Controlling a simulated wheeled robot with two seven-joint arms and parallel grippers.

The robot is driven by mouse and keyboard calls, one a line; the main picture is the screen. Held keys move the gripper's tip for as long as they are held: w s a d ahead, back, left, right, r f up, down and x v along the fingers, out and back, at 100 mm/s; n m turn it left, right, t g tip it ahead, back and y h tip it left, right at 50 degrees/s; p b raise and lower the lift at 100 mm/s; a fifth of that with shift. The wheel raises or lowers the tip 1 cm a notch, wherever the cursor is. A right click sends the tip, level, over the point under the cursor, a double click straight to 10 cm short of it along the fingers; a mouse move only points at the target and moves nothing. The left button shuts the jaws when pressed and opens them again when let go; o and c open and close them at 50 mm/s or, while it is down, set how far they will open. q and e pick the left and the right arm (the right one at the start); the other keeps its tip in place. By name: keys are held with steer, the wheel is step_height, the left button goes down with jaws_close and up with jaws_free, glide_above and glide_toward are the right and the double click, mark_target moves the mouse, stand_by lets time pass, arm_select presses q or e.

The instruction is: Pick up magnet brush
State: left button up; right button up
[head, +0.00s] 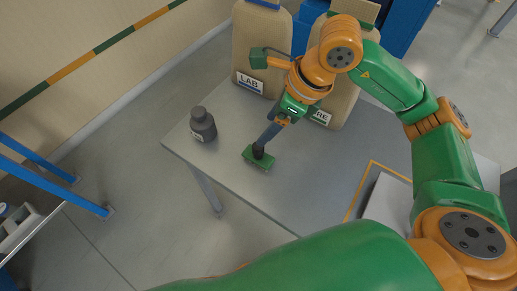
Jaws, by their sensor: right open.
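The magnet brush (259,159) sits on the grey table, with a green block-shaped head at the bottom and a short dark upright part above it. My right gripper (268,137) reaches down to it from above right and is open. My left gripper is not in view.
The grey table (313,180) bears a dark bottle (203,126) left of the brush. Two tan sacks stand behind: one labelled LAB (262,38), another (340,108) partly behind my arm. A yellow-edged area (362,190) lies right. The table's front is clear.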

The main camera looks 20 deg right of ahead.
steer(key=b, duration=0.3)
glide_above(258, 153)
steer(key=s+d, duration=0.1)
steer(key=d, duration=0.1)
step_height(258, 153, down, 4)
steer(key=x, duration=0.2)
steer(key=p+x, duration=0.1)
steer(key=x, duration=0.4)
steer(key=shift+w+d+p, duration=0.35)
steer(key=shift+w+p, duration=0.05)
steer(key=shift+w+f, duration=0.1)
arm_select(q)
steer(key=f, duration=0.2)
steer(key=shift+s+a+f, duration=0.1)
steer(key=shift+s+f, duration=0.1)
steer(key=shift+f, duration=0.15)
arm_select(e)
jaws_close()
